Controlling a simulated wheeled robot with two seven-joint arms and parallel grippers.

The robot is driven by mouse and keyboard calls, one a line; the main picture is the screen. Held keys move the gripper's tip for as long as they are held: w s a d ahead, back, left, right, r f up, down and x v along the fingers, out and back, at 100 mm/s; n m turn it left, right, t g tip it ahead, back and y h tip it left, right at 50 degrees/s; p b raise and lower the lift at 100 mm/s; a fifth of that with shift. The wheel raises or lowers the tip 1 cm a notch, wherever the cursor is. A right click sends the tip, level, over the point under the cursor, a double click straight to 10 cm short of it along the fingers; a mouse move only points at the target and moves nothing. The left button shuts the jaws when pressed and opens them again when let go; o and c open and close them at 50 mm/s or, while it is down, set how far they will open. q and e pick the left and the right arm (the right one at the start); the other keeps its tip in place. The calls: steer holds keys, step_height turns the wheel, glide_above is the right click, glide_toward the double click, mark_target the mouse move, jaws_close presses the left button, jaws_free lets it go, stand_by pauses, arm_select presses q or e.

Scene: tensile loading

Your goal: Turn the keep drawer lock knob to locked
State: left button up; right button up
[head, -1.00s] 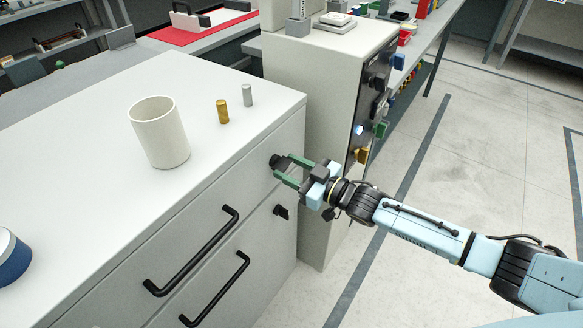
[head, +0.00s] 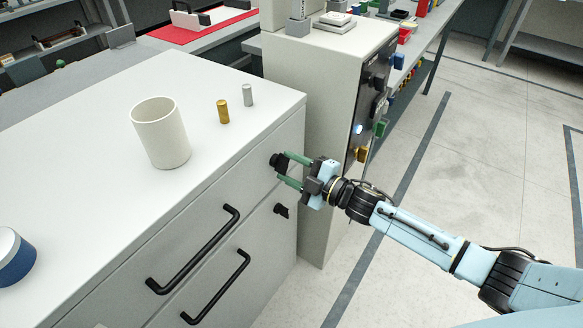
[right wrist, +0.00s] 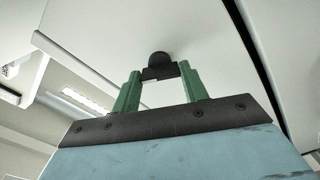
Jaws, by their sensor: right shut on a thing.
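The white drawer cabinet (head: 180,235) has two black lock knobs on its front. The upper knob (head: 277,160) sits at the right end of the top drawer. The lower knob (head: 282,210) is on the drawer below, clear of my gripper. My right gripper (head: 281,170) has its green fingers on the upper knob. In the right wrist view the black knob (right wrist: 160,70) lies between the tips of the fingers (right wrist: 158,76), which are shut on it. No lettering for the knob's setting is readable. My left gripper is not in view.
Black bar handles (head: 195,250) stick out of the drawers left of the knobs. A white cup (head: 160,133), a gold cylinder (head: 223,111) and a grey cylinder (head: 247,95) stand on the cabinet top. A tall machine cabinet (head: 320,90) stands just behind the cabinet's right end.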

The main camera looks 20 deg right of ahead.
steer(key=n+b, duration=0.1)
steer(key=n, duration=0.5)
stand_by(0.7)
steer(key=o, duration=1)
steer(key=v, duration=1.3)
steer(key=shift+s+d, duration=0.15)
steer(key=shift+f, duration=0.1)
